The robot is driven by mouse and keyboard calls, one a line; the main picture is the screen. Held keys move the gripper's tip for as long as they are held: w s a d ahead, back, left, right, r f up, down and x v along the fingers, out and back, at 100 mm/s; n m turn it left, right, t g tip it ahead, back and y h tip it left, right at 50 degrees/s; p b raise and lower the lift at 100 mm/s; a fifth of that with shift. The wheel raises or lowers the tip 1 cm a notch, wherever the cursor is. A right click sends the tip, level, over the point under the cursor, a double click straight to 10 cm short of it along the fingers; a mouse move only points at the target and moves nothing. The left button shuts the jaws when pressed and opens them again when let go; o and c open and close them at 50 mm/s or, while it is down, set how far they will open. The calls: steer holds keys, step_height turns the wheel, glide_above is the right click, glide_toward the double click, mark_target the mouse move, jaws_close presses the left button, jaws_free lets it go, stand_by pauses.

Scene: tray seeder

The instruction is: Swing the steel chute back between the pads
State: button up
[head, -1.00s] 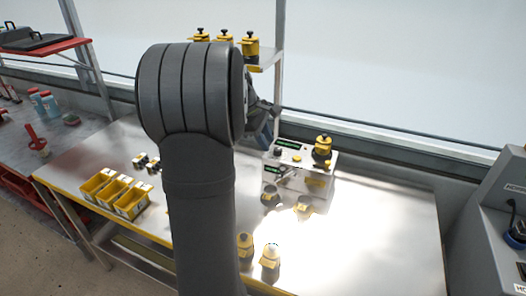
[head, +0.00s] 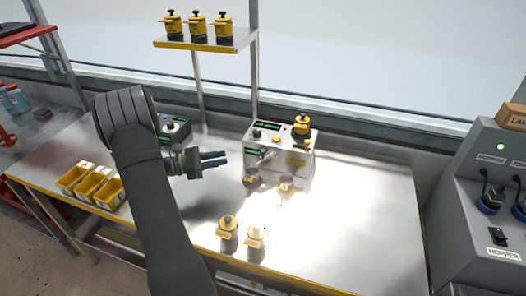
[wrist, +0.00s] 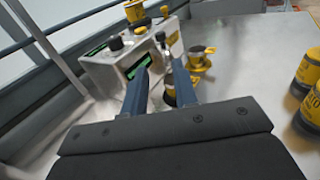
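My gripper (head: 226,158) is left of the steel dispenser box (head: 300,160) in the head view, its fingers pointing right towards it, apart and empty. In the wrist view the open gripper (wrist: 158,66) has its two dark fingers spread before the box (wrist: 112,68). A small steel piece on the box's front (head: 266,155), likely the chute, shows in the head view. Its exact angle is too small to tell. Two yellow-and-black cup-like parts, a left one (head: 252,179) and a right one (head: 285,186), are in front of the box. I cannot tell which parts are the pads.
Two yellow-and-black canisters, one (head: 228,230) beside another (head: 256,240), stand near the front edge. Yellow bins (head: 90,185) are at the left. A shelf (head: 185,43) with canisters rises behind. A grey console (head: 475,200) stands at the right. The right table area is clear.

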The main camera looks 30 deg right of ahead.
mark_target(263, 150)
steer(key=x, duration=1.5)
steer(key=shift+d, duration=0.2)
jaws_close()
